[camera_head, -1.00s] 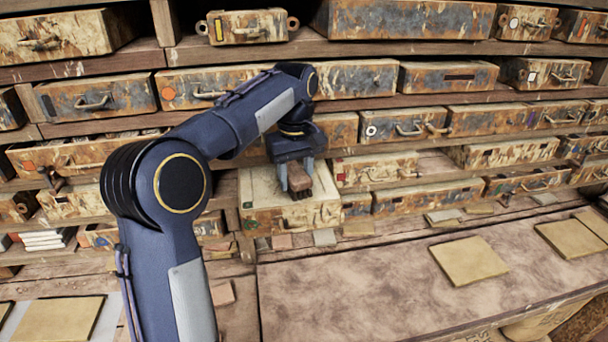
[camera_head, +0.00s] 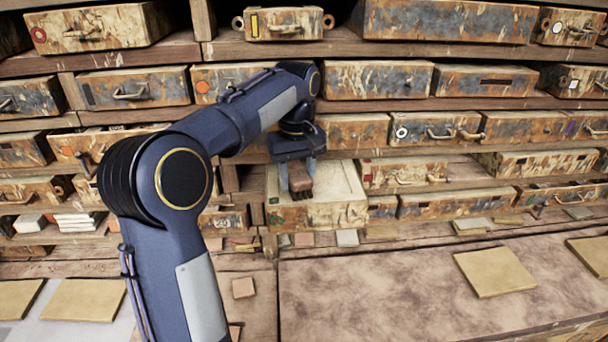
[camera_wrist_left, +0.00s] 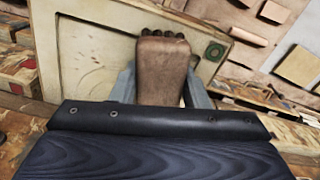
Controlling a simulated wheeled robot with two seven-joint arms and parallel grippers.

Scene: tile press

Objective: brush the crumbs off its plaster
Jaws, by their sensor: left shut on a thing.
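My left gripper (camera_head: 297,179) is shut on a brown brush (camera_head: 301,186) with dark bristles. It holds the brush over the front part of a pale plaster mold (camera_head: 335,181), which sits in a worn, rust-stained case on the shelf. In the left wrist view the brush (camera_wrist_left: 163,68) is between the two grey fingers, its bristle end over the plaster (camera_wrist_left: 85,62). A green round mark (camera_wrist_left: 214,51) shows at the plaster's corner. I cannot tell whether the bristles touch the plaster. No crumbs can be made out. My right gripper is not in view.
Stained cases with handles fill the shelves, such as one right of the plaster (camera_head: 405,170). Small tile pieces (camera_head: 347,238) lie along the ledge in front. The brown worktop (camera_head: 390,295) is mostly bare, with a yellowish tile (camera_head: 494,271) at right.

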